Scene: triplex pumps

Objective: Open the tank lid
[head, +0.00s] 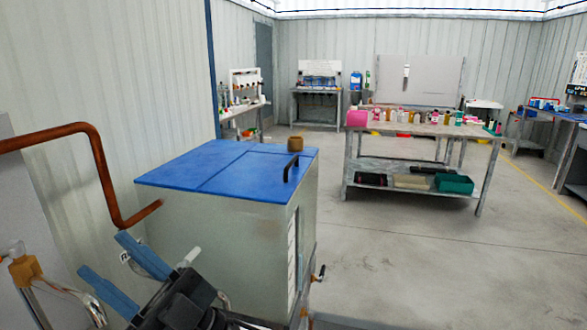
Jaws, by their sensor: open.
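The tank (225,235) is a grey-green box in the middle left of the head view. Its blue lid (215,168) lies flat and closed on top, with a seam across it. A black arched handle (291,168) stands on the lid near its right edge. My gripper (103,255) shows at the lower left with two blue fingers spread apart and nothing between them. It is in front of the tank's left side in the picture, below the lid's level and well left of the handle.
A copper pipe (97,150) bends down at the left, close to my gripper. A brown cap (296,143) sits at the lid's back right. A small valve handle (320,272) juts from the tank's lower right. A cluttered workbench (400,128) stands behind; the floor to the right is clear.

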